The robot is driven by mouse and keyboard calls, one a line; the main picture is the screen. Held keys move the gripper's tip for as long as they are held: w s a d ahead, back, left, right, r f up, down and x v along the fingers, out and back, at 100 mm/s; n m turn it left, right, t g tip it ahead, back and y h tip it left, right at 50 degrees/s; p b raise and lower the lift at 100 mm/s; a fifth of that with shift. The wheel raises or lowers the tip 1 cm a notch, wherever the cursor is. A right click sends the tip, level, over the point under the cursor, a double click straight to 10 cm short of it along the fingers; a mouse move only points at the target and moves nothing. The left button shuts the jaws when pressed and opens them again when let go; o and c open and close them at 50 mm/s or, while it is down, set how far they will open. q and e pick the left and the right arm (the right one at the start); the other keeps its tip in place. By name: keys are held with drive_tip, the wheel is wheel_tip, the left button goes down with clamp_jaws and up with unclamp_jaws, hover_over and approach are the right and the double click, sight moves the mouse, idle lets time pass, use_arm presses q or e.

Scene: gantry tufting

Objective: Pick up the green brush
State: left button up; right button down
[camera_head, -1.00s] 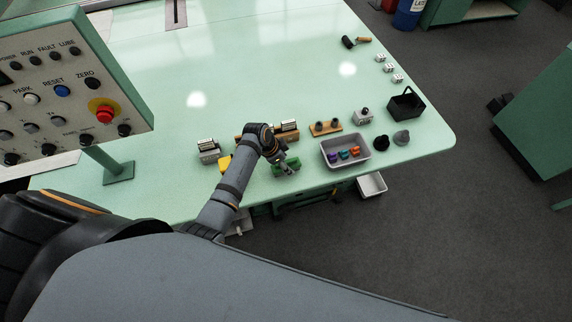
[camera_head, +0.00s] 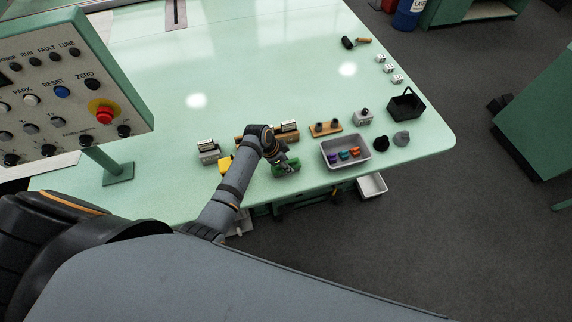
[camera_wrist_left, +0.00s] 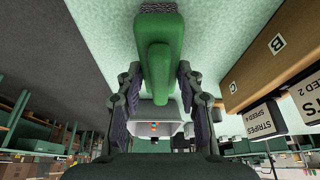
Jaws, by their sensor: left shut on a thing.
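The green brush (camera_head: 287,169) is near the front edge of the pale green table, left of the grey tray. My left gripper (camera_head: 282,161) is over it. In the left wrist view the brush's green handle (camera_wrist_left: 158,70) fills the top middle, with dark bristles at the upper edge. The two fingers of my left gripper (camera_wrist_left: 158,100) are on either side of the handle and shut on it. I cannot tell whether the brush touches the table. My right gripper is not in view.
A grey tray (camera_head: 364,160) with coloured pieces is to the right. A black basket (camera_head: 406,104) is further right. The table's middle is clear.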

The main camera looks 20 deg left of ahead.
sight(289, 162)
use_arm(q)
drive_tip(key=shift+r, duration=0.3)
wheel_tip(289, 162, up, 3)
drive_tip(key=shift+s+f, duration=0.1)
drive_tip(key=shift+s, duration=0.05)
drive_tip(key=s+r+b, duration=0.3)
drive_tip(key=s+r, duration=0.6)
drive_tip(key=s, duration=0.4)
drive_tip(key=shift+s+d+r, duration=0.3)
